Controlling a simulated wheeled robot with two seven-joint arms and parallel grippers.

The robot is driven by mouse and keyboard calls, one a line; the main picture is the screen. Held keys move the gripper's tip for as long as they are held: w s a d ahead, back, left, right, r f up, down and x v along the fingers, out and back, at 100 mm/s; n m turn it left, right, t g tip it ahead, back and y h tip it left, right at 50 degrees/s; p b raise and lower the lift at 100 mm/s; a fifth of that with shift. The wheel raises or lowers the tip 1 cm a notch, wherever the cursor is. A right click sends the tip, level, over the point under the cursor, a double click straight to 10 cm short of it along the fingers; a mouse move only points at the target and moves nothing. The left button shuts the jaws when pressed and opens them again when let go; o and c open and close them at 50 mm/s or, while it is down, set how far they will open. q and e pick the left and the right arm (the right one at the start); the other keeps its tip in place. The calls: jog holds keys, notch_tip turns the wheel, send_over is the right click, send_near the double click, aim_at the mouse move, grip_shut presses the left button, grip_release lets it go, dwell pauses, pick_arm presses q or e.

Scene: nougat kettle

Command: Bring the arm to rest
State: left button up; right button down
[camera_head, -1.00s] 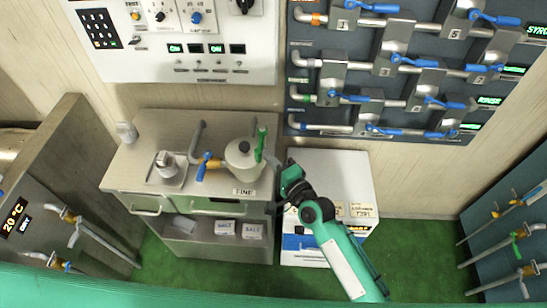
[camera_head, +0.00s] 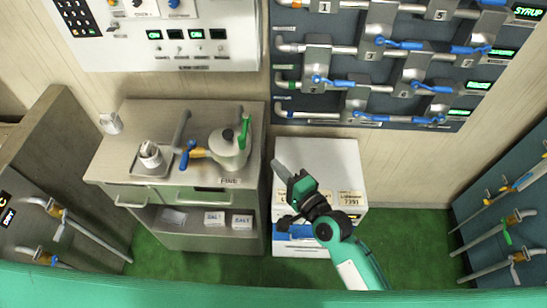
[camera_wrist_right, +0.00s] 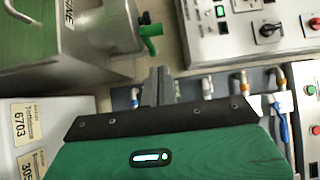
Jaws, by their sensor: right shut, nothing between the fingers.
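My right arm comes in from the lower right in the head view. Its right gripper (camera_head: 280,168) is shut and empty, with the grey fingers over the top of the white cabinet (camera_head: 335,155) and pointing up and left. I cannot tell its exact height above that top. In the right wrist view the shut fingers (camera_wrist_right: 158,86) stick out beyond the green gripper body, with nothing held. My left gripper is not in view.
A valve panel (camera_head: 340,55) is on the wall behind. Green floor (camera_head: 420,245) is free at the right.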

jog(key=s+d+f+n+g+h, duration=0.2)
jog(key=s+d+f, duration=0.15)
jog(key=f, duration=0.95)
jog(key=s+d+f+n+g+h, duration=0.25)
jog(key=d+f, duration=0.25)
jog(key=f, duration=0.8)
jog(key=s+d+f+n+g+h, duration=0.1)
jog(key=s+d+f+h, duration=0.25)
jog(key=f, duration=0.95)
jog(key=s+d+f+n+g+h, duration=0.1)
jog(key=s+d+f+n+g, duration=0.1)
jog(key=s+d+f, duration=0.3)
jog(key=s+d+f+n+g, duration=0.1)
jog(key=s+d+f, duration=0.2)
jog(key=s+f, duration=0.4)
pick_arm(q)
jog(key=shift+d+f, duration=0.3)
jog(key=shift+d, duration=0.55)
pick_arm(e)
jog(key=s+d+f+n+g+h, duration=0.1)
jog(key=s+d+f+n+g, duration=0.1)
jog(key=s, duration=0.8)
jog(key=s+d+f+n+g+h, duration=0.1)
jog(key=s+d+f, duration=0.3)
jog(key=s, duration=0.5)
notch_tip(320, 180, down, 3)
jog(key=shift+s+d+r+n+g, duration=0.1)
jog(key=shift+s+d+n+g, duration=0.25)
jog(key=shift+n+g, duration=0.3)
